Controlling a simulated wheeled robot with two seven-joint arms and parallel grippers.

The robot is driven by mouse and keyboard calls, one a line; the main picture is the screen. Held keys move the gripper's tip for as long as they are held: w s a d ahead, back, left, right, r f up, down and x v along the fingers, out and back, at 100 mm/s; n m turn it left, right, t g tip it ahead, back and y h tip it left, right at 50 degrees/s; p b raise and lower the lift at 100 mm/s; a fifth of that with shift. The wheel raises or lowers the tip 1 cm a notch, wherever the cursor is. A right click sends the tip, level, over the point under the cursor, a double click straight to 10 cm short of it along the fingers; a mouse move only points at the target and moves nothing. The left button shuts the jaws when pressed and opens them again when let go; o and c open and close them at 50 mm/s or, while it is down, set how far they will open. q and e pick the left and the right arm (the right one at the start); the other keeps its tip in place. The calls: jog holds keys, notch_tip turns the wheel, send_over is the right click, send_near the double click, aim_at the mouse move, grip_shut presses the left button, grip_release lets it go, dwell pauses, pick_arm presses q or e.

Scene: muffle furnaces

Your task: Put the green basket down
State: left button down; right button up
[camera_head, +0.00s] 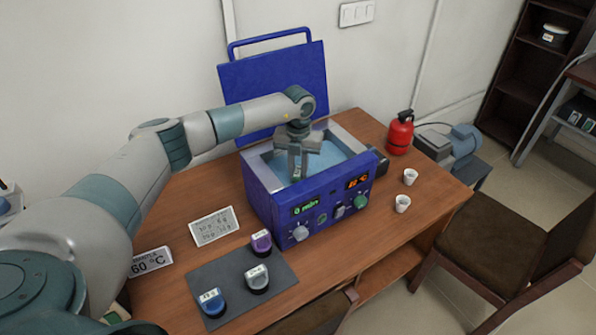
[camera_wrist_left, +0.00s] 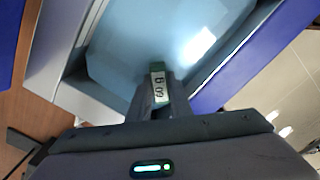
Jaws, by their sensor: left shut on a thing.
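My left gripper (camera_head: 298,168) reaches down into the open top of the blue water bath (camera_head: 262,203). My right gripper is not in view.
The bath's blue lid (camera_head: 250,85) stands open behind. A grey mat (camera_head: 232,268) holds purple (camera_head: 261,242), grey (camera_head: 257,279) and blue (camera_head: 212,303) labelled pieces. White cups (camera_head: 402,204) and a red extinguisher (camera_head: 399,134) stand to the right. Signs (camera_head: 214,226) lie left.

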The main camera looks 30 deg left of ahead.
pick_arm(q)
jog(key=c, duration=1.6)
grip_release()
jog(key=shift+f, duration=0.1)
jog(key=shift+r, duration=0.3)
notch_tip(320, 180, up, 12)
jog(key=b, duration=0.5)
jog(key=shift+b, duration=0.35)
